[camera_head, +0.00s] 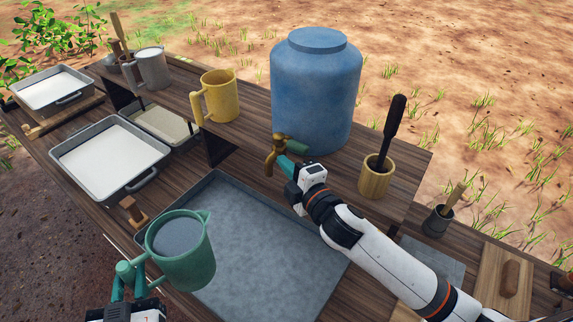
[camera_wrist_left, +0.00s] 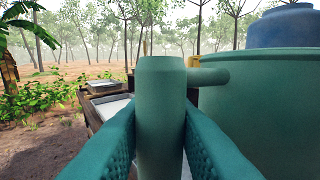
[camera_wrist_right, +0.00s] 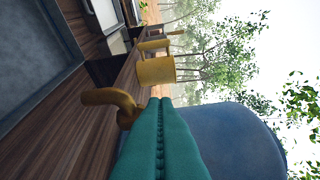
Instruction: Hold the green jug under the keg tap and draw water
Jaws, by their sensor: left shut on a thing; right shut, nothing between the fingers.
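The green jug (camera_head: 185,262) is upright over the left front corner of the grey metal tray, with liquid showing inside its rim. My left gripper (camera_head: 132,276) is shut on its handle; in the left wrist view the handle (camera_wrist_left: 160,110) lies between the teal fingers. The blue keg (camera_head: 316,95) stands on the raised wooden shelf. Its brass tap (camera_head: 273,153) sticks out at its lower front. My right gripper (camera_head: 288,164) is shut and empty, its fingertips close beside the tap. In the right wrist view the tap (camera_wrist_right: 112,100) shows just past the fingers; contact cannot be told.
The large grey tray (camera_head: 262,262) lies below the tap. A yellow mug (camera_head: 220,98) and a grey mug (camera_head: 153,68) stand on the shelf left of the keg. A wooden cup (camera_head: 376,178) holds a dark-handled tool. White-filled pans (camera_head: 110,155) are at left.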

